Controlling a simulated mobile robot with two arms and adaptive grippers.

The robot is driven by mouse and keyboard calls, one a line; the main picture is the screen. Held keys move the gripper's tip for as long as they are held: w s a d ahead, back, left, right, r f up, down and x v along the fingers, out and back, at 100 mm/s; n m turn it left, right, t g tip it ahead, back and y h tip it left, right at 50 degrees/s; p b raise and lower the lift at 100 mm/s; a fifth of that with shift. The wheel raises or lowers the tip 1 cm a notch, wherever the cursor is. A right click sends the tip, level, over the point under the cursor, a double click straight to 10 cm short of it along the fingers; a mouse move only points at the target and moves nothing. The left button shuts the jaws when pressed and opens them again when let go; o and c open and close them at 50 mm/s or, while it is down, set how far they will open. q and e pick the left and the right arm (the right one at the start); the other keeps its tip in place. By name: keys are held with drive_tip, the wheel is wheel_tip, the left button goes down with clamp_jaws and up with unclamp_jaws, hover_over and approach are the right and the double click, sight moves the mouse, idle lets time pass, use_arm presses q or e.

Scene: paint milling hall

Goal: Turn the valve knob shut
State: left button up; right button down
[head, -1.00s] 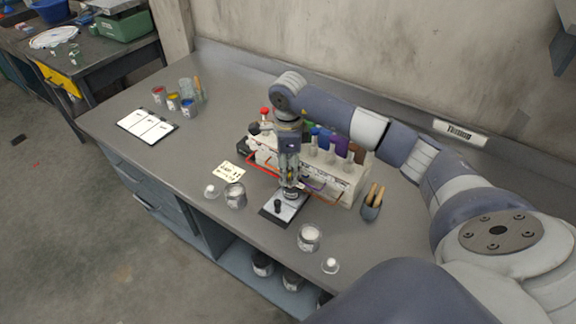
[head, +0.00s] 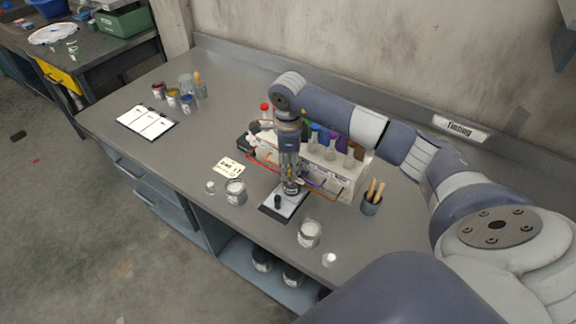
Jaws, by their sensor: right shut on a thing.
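My right gripper (head: 291,186) points straight down over a small dark plate with a white top (head: 271,208) near the front of the bench. Its fingers are shut on a small dark round knob at the plate's back end, which I take as the valve knob; the fingers mostly hide it, so its turn angle cannot be read. A short black peg (head: 277,201) stands on the plate in front of the fingers. My left gripper is not in view.
A pale rack (head: 347,185) with coloured bottles stands close behind the gripper. Glass jars (head: 235,191) (head: 309,233) flank the plate, and a cup with wooden handles (head: 371,205) is at right. A clipboard (head: 147,122) lies at left. The bench's left middle is clear.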

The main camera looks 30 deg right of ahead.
sight(288, 169)
drive_tip(key=m+b, duration=0.2)
drive_tip(key=m, duration=0.2)
drive_tip(key=shift+f, duration=0.1)
drive_tip(key=m+b, duration=0.2)
drive_tip(key=m, duration=0.2)
drive_tip(key=shift+m, duration=0.4)
drive_tip(key=m+b, duration=0.1)
drive_tip(key=m, duration=0.3)
drive_tip(key=shift+m, duration=0.3)
drive_tip(key=shift+m+b, duration=0.35)
drive_tip(key=shift+m, duration=1.65)
drive_tip(key=c, duration=1.3)
unclamp_jaws()
drive_tip(key=shift+c, duration=0.2)
wheel_tip(288, 169, up, 12)
